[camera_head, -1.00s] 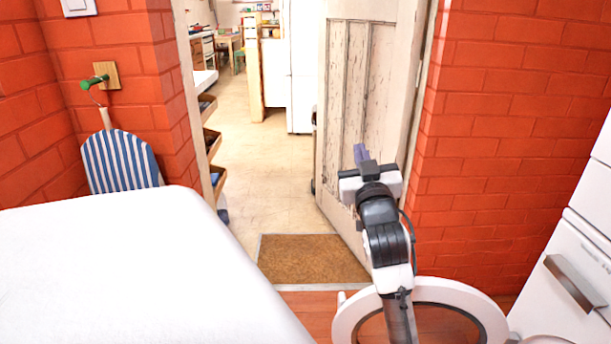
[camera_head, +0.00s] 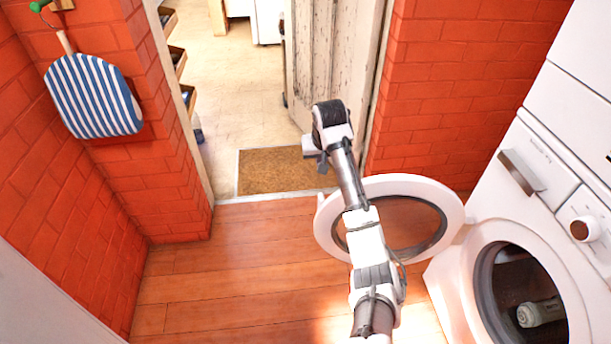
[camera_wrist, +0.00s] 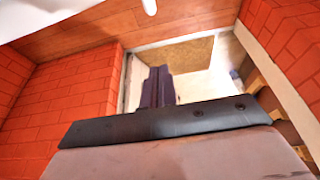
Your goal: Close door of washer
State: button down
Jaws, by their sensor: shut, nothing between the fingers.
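The white washer (camera_head: 453,262) stands at the right in the head view. Its round door (camera_head: 447,200), a white ring around a dark-rimmed window, is swung wide open to the left. The drum opening (camera_head: 488,290) is uncovered, with a pale grey object (camera_head: 540,313) inside. My arm crosses in front of the door's left part and hides some of its ring and glass. My gripper (camera_head: 312,148) is beyond and left of the door, apart from it, over the doorway mat area. In the wrist view my gripper's dark fingers (camera_wrist: 157,88) are together and empty.
A brown mat (camera_head: 265,172) lies in the doorway, beside an open, peeling wooden door (camera_head: 325,70). Brick walls (camera_head: 440,85) flank it. The wooden floor (camera_head: 230,270) left of the washer is clear.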

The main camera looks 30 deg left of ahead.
notch_tip(320, 180, down, 11)
jog(key=shift+s+r+b, duration=0.15)
jog(key=shift+r+b, duration=0.05)
jog(key=shift+b, duration=0.15)
jog(key=shift+d, duration=0.1)
dwell(0.5)
